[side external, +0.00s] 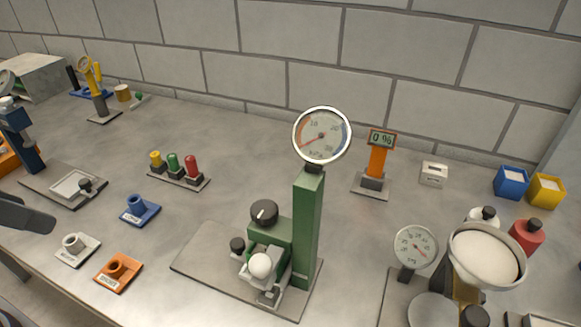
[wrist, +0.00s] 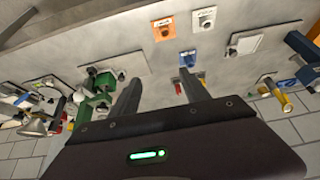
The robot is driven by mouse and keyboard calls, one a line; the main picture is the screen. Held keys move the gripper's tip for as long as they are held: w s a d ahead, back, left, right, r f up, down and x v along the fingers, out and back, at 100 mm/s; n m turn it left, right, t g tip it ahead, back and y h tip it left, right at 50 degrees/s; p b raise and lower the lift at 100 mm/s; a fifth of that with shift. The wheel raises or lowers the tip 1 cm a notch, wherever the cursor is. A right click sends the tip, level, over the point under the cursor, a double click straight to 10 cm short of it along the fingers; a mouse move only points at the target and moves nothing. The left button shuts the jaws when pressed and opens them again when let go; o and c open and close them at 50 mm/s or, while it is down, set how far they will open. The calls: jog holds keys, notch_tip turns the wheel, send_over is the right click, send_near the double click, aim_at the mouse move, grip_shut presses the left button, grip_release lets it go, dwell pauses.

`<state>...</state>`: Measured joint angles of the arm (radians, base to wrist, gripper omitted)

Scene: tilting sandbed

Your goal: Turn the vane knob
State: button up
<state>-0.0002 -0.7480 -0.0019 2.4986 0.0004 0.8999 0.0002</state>
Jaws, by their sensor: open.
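A green stand (side external: 308,215) with a round dial gauge (side external: 322,135) on top stands on a grey baseplate in the side external view. A black knob (side external: 264,212) with a white pointer mark sits on its green block; it looks like the vane knob, but no label on it is readable. A smaller black knob (side external: 237,245) and a white ball (side external: 261,265) are lower on the block. In the wrist view my gripper (wrist: 161,92) is open and empty, with its fingers wide apart.
Orange (side external: 118,272), white (side external: 78,249) and blue (side external: 139,210) holders lie left of the green stand. Several coloured knobs (side external: 174,166) stand behind them. A small dial (side external: 416,246) and a pan (side external: 487,255) are at the right.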

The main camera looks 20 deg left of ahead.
jog(key=w+d+r+m, duration=0.1)
jog(key=w+d+m, duration=0.15)
jog(key=w, duration=0.25)
jog(key=m+g+h, duration=0.2)
jog(key=m+h, duration=0.1)
jog(key=m, duration=0.4)
send_near(262, 209)
jog(key=f, duration=0.1)
jog(key=shift+n, duration=0.25)
jog(key=x, duration=0.7)
jog(key=shift+w+d+f, duration=0.1)
jog(key=shift+w+d, duration=0.1)
jog(key=shift+w, duration=0.05)
grip_shut()
